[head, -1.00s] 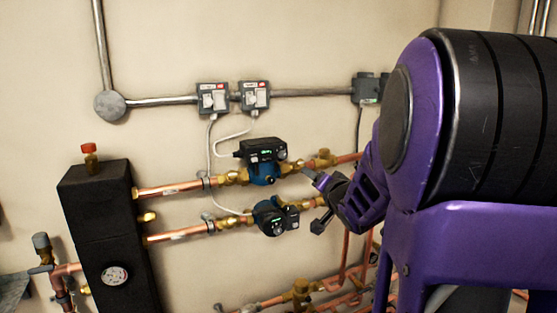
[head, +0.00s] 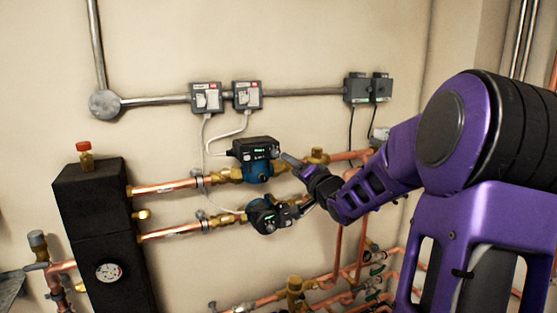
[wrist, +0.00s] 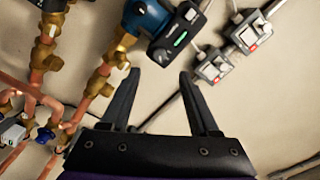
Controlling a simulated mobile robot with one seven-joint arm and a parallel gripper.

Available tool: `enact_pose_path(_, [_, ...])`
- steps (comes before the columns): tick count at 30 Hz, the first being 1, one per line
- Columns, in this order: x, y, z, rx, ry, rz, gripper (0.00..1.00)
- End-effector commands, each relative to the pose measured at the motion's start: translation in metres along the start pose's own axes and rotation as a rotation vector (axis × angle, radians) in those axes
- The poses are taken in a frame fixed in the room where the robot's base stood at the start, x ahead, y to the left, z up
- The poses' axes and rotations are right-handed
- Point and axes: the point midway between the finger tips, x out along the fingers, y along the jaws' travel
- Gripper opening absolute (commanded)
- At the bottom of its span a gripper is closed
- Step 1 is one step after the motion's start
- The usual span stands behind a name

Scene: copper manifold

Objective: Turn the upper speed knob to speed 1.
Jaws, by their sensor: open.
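The upper pump has a blue body (head: 258,172) and a black control box (head: 252,149) with green lights. A small grey spot at the box's right end (head: 275,153) looks like the speed knob; its setting is too small to read. My gripper (head: 293,184) is open and empty, just right of the pumps, its upper finger near that end of the box. In the wrist view, the fingers (wrist: 159,74) are spread, and the black box (wrist: 180,38) lies beyond them, apart from the tips.
The lower pump (head: 264,215) sits close below, near my lower finger. Copper pipes (head: 165,188) and brass fittings (head: 318,156) run around both pumps. Switch boxes (head: 206,97) with hanging cables are above. Bare wall is free between them and the upper pump's right side.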

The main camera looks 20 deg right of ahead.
Motion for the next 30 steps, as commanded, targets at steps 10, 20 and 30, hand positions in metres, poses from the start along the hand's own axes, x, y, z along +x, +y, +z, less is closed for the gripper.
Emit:
enact_pose_path(10, [0.07,0.0,0.001,0.002,-0.002,-0.001,0.62])
enact_pose_path(20, [0.091,0.0,0.0,-0.001,-0.001,0.001,0.62])
enact_pose_path(30, [0.09,0.0,0.0,-0.001,-0.001,0.001,0.37])
